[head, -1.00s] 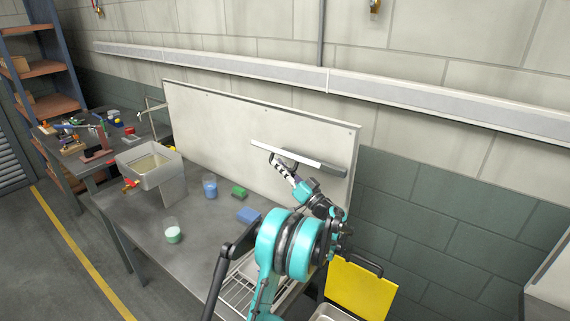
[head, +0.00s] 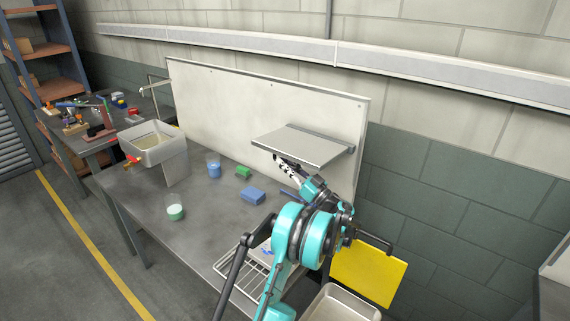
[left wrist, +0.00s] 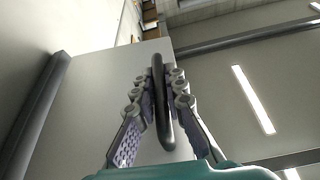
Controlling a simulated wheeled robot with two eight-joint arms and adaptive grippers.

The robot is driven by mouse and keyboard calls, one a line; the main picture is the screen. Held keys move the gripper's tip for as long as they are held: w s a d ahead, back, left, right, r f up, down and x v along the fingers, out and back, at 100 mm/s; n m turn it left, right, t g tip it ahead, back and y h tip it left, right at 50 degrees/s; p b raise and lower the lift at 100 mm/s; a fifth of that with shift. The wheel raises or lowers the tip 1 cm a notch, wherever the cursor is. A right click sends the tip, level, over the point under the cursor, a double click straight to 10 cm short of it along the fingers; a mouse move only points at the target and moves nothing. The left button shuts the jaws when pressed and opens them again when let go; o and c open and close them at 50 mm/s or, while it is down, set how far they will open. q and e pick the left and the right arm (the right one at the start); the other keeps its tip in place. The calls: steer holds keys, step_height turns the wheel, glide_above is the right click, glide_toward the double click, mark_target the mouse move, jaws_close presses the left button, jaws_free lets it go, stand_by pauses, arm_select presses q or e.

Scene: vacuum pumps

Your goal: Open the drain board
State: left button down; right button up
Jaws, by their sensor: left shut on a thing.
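The drain board (head: 300,147) is a light grey panel on the white back panel above the bench. It sticks out from a dark hinge bar (head: 330,140), and its broad top face shows, roughly level. My left gripper (head: 281,160) is at its front edge from below. In the left wrist view, the gripper (left wrist: 160,98) is shut on a dark bar handle (left wrist: 160,85), with a finger on each side. The board's pale underside (left wrist: 95,110) fills the left of that view. The handle is hidden in the head view. My right gripper is out of view.
A wire rack (head: 238,285) lies at the front. A yellow panel (head: 370,275) stands right of my left arm.

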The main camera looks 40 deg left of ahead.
mark_target(285, 150)
arm_select(q)
steer(key=c, duration=1.6)
jaws_free()
steer(key=shift+o, duration=0.2)
step_height(285, 150, up, 10)
steer(key=shift+r, duration=0.1)
